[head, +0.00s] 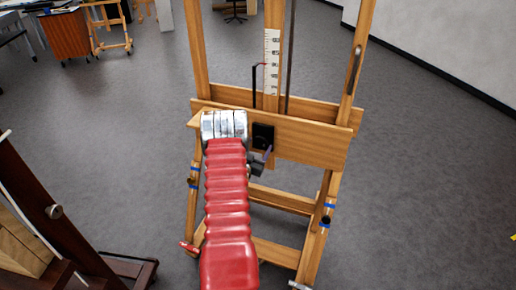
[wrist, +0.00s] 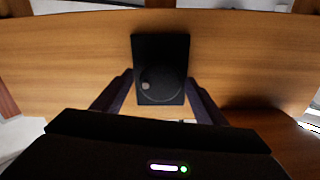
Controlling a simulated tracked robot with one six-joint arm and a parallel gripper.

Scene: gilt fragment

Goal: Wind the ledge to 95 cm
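A wooden studio easel stands ahead in the head view, with its wide ledge (head: 310,145) across the front. A white scale (head: 271,62) with dark marks runs up the mast, and a thin black pointer (head: 254,85) reaches its left edge; the numbers are too small to read. A black winding box (head: 263,136) sits on the ledge front. In the wrist view the box (wrist: 160,48) carries a round disc with a small pale knob (wrist: 146,86). My gripper (wrist: 159,78) is open, its fingers on either side of the box's lower part; contact cannot be told. My arm partly hides the gripper (head: 261,160).
A dark wooden frame (head: 55,212) stands close at the left. Blue tape (head: 329,205) marks the easel's legs. An orange cabinet (head: 66,35) and a small easel (head: 108,30) are at the back left. Grey floor (head: 430,180) is clear at the right, up to a white wall.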

